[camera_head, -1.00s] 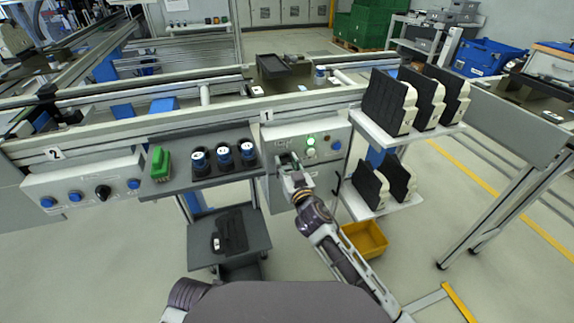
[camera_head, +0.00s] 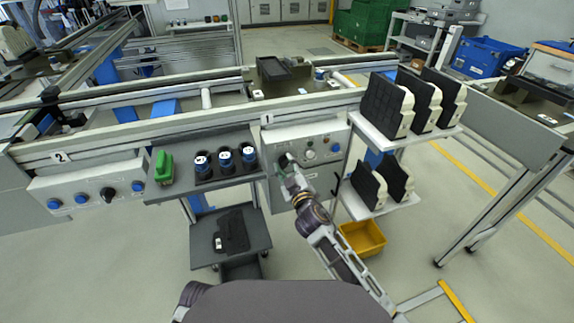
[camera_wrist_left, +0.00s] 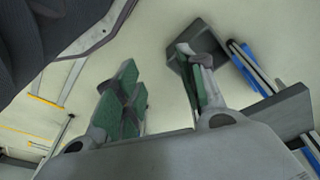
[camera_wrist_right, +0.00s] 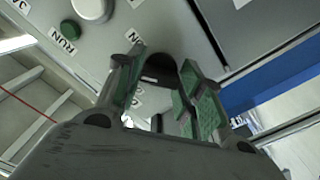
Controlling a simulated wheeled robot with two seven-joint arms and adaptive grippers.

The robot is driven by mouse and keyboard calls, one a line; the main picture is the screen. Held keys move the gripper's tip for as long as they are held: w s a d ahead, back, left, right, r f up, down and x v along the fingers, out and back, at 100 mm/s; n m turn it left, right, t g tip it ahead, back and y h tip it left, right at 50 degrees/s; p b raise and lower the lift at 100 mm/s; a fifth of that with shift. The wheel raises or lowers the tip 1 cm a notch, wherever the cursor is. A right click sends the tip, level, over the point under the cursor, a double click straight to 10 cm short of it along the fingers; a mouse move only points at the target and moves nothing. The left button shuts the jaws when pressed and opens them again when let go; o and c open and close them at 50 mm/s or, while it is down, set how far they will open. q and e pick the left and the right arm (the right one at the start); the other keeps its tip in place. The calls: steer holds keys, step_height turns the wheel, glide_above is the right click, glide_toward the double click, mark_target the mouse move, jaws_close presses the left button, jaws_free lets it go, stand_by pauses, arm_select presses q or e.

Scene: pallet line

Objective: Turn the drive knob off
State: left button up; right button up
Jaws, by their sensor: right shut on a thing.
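The drive knob, a black rotary knob (camera_wrist_right: 158,66), is on the grey control panel (camera_head: 329,133) under the sign 1. My right gripper (camera_head: 287,165) reaches the panel and is shut on this knob; the right wrist view shows it between the green-padded fingers. The fingers hide most of the knob, so its pointer cannot be read. A green RUN lamp (camera_wrist_right: 70,29) beside it looks dark. My left gripper (camera_wrist_left: 162,88) shows only in the left wrist view, open and empty above the floor.
A second panel (camera_head: 80,186) with blue buttons and a black knob is at the left. A dark shelf (camera_head: 215,178) holds a green part and several blue-black cylinders. A white rack with black-and-white parts (camera_head: 388,104) stands close right of the panel. A yellow bin (camera_head: 362,238) is below.

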steer(key=n, duration=0.2)
steer(key=shift+n+p, duration=0.4)
steer(key=n+p, duration=0.1)
steer(key=n, duration=0.2)
steer(key=shift+n, duration=1.2)
arm_select(q)
step_height(320, 180, down, 6)
steer(key=a+p, duration=0.1)
steer(key=shift+s+g, duration=0.3)
arm_select(e)
steer(key=shift+n, duration=1.4)
arm_select(q)
steer(key=shift+s+a+f, duration=0.1)
steer(key=shift+a+f, duration=0.05)
steer(key=shift+f, duration=0.1)
arm_select(e)
steer(key=shift+f, duration=0.1)
steer(key=o, duration=0.9)
arm_select(q)
steer(key=shift+r, duration=0.1)
arm_select(e)
steer(key=shift+o, duration=0.6)
